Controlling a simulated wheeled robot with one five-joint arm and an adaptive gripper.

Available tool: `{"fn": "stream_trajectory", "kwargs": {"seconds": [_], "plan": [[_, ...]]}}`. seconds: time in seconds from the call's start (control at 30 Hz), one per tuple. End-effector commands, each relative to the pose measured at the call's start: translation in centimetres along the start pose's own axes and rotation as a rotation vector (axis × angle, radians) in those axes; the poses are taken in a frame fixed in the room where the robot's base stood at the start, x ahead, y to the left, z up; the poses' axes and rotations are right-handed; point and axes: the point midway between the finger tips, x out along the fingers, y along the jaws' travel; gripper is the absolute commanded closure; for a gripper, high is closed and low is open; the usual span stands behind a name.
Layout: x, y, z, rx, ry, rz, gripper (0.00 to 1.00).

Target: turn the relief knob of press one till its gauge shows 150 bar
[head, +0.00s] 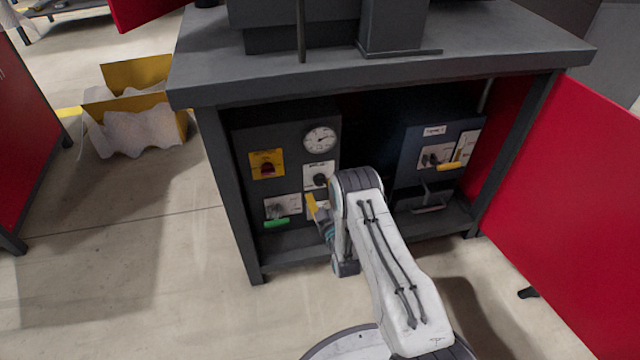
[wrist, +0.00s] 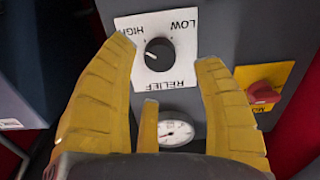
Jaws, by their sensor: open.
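The relief knob (wrist: 158,55) is a round black knob on a white plate marked HIGH, LOW and RELIEF, seen upside down in the wrist view. In the head view the knob (head: 320,180) sits on the left grey panel, below a round white gauge (head: 320,139). The gauge also shows in the wrist view (wrist: 177,132), but its reading is too small to tell. My gripper (wrist: 165,52) has its yellow fingers spread, with the knob between their tips in the picture and nothing held. In the head view my gripper (head: 315,208) is just below the knob; contact cannot be told.
A red knob on a yellow plate (head: 267,164) and a green-handled control (head: 277,223) share the panel. A second panel (head: 432,155) with a yellow handle stands right. The dark bench top (head: 480,55) overhangs both. A red door (head: 570,190) stands right. A yellow bin (head: 140,105) is left.

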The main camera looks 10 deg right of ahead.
Motion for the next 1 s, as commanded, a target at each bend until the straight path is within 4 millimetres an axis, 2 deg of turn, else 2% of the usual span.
{"fn": "stream_trajectory", "kwargs": {"seconds": [0.2, 0.4, 0.83, 1.0], "plan": [[2.7, 0.0, 0.2, 0.0, 0.003, 0.0, 0.39], [4.2, 0.0, 0.1, 0.0, 0.001, 0.0, 0.39], [4.6, 0.0, 0.0, 0.0, -0.001, 0.0, 0.38], [4.6, 0.0, 0.0, 0.0, -0.001, 0.0, 0.53]]}}
